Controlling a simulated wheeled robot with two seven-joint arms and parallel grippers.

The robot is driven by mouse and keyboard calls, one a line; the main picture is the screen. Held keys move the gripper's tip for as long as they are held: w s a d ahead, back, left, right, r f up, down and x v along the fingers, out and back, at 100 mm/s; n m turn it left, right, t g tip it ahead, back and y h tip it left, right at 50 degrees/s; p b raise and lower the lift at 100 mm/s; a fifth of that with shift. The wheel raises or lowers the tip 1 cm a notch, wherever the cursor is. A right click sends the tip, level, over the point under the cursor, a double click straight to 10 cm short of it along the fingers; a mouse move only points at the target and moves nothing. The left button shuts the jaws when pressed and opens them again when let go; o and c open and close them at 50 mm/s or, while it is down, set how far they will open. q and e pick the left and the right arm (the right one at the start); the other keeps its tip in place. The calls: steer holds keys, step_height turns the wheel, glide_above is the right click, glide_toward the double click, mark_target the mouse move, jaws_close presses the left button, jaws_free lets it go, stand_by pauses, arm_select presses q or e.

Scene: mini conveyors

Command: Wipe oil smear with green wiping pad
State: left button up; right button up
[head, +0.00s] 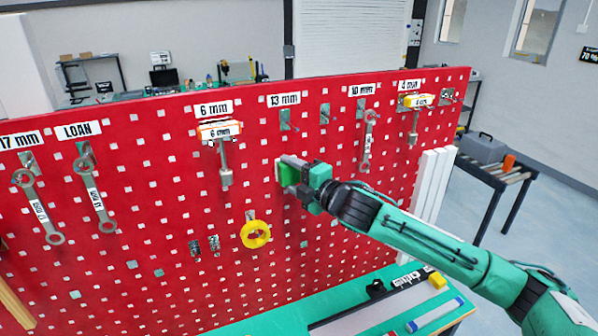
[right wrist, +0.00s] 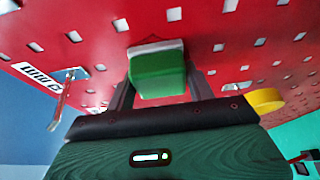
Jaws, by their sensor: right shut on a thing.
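The green wiping pad (right wrist: 158,76) is a green block with a pale layer on its far side. My right gripper (head: 293,174) is shut on it, with a finger on each side in the right wrist view. The pad's pale side faces the red pegboard (head: 350,211) and is at or very close to its surface; I cannot tell if it touches. In the head view the pad (head: 284,171) shows only as a small part at the gripper's tip, right of the middle tool. I cannot make out an oil smear; it may be behind the pad or gripper. My left gripper is out of view.
Several wrenches hang on the pegboard, including one under LOAN (head: 95,199) and one under 10 mm (head: 367,143). A yellow ring (head: 256,234) hangs below the gripper. A green bench (head: 282,322) holds small items. A roller table (head: 497,171) stands at right.

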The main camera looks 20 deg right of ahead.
steer(key=shift+a+p, duration=0.45)
steer(key=shift+a, duration=1.45)
steer(key=shift+r+p, duration=0.25)
steer(key=shift+p, duration=0.1)
steer(key=shift+d+f, duration=0.1)
steer(key=shift+d, duration=1.95)
steer(key=shift+a+p, duration=1.15)
steer(key=shift+p, duration=0.2)
steer(key=shift+a, duration=0.9)
